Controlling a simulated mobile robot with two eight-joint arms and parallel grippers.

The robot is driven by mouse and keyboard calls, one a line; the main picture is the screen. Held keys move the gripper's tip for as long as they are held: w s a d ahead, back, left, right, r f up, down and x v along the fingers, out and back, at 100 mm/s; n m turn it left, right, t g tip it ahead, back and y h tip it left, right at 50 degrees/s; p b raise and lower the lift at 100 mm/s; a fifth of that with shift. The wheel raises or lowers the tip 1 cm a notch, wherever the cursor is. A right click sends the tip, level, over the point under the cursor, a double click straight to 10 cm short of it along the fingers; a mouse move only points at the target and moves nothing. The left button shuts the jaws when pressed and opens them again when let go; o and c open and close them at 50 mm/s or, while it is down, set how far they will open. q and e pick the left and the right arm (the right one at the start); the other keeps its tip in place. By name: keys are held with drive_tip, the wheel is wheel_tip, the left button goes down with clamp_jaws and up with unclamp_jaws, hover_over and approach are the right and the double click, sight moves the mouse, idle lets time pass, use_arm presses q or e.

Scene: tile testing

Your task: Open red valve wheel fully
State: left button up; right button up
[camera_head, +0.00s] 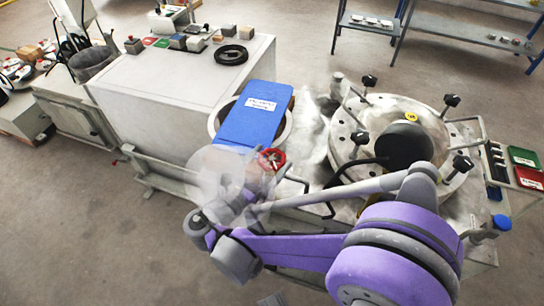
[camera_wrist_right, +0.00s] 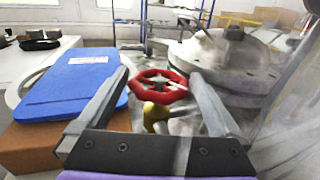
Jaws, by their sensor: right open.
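The red valve wheel (camera_head: 272,160) is near the middle of the head view, partly hidden by my right arm and gripper. In the right wrist view the red wheel (camera_wrist_right: 176,92) lies flat on a yellow valve body (camera_wrist_right: 155,117). My right gripper (camera_wrist_right: 158,76) is open, with one finger on each side of the wheel in the picture. I cannot tell whether either finger touches the rim. In the head view my right gripper (camera_head: 276,177) is close beside the wheel. My left gripper is not in view.
A blue lid (camera_head: 254,112) with a white label lies to the left of the wheel. A round metal chamber with black knobs (camera_head: 355,126) stands to the right. A large white cabinet (camera_head: 180,95) stands behind left, carrying a black cable coil (camera_head: 231,54). Floor is clear at lower left.

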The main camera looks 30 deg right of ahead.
drive_tip(key=shift+x, duration=0.8)
drive_tip(key=c, duration=1)
drive_tip(key=shift+c, duration=0.2)
